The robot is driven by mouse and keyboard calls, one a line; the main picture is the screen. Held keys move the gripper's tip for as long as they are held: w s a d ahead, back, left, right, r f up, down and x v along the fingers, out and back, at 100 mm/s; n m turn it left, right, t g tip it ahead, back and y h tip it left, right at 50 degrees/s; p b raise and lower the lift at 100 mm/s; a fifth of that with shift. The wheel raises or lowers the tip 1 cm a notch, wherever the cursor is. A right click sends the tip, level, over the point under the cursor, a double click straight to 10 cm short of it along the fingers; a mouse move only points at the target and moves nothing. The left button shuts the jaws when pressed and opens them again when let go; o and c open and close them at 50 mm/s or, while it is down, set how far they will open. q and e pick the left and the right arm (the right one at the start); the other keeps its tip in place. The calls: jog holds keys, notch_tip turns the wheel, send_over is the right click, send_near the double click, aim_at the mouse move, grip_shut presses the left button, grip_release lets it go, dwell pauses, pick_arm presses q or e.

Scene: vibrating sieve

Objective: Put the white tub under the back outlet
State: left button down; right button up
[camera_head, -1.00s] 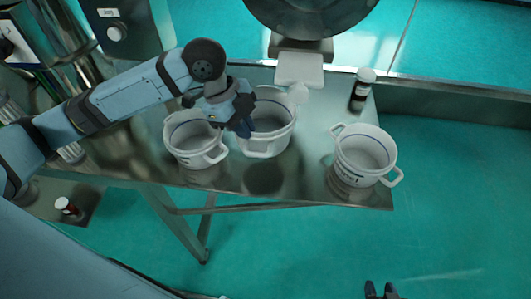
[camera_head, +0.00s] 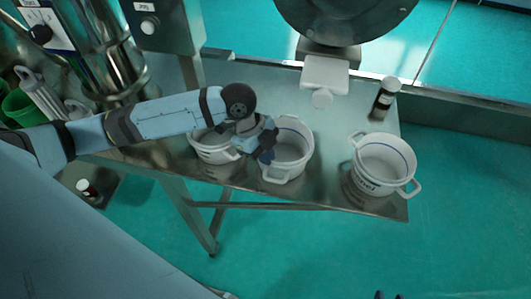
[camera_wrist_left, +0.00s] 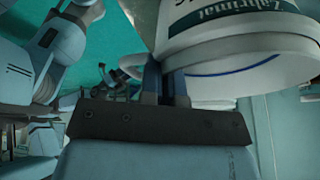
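Three white tubs stand at the bench: a left one (camera_head: 217,153), a middle one (camera_head: 291,160) and a right one (camera_head: 387,163) with print on its side. My left gripper (camera_head: 266,153) is at the left side of the middle tub and partly covers the left one. In the left wrist view its fingers (camera_wrist_left: 167,84) are close together against a white tub (camera_wrist_left: 235,72) with a blue line and handle; the exact contact is partly hidden. A pale outlet (camera_head: 325,75) sticks out behind the middle tub. My right gripper (camera_head: 387,295) barely shows at the bottom edge.
The metal bench (camera_head: 335,170) has bare room between the middle and right tubs. A dark bottle with a white cap (camera_head: 385,97) stands behind the right tub. A round metal drum (camera_head: 345,15) is above the outlet. A control box (camera_head: 160,25) stands at the back left.

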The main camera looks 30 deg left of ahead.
pick_arm(q)
jog(key=c, duration=1.3)
grip_release()
jog(key=shift+f, duration=0.1)
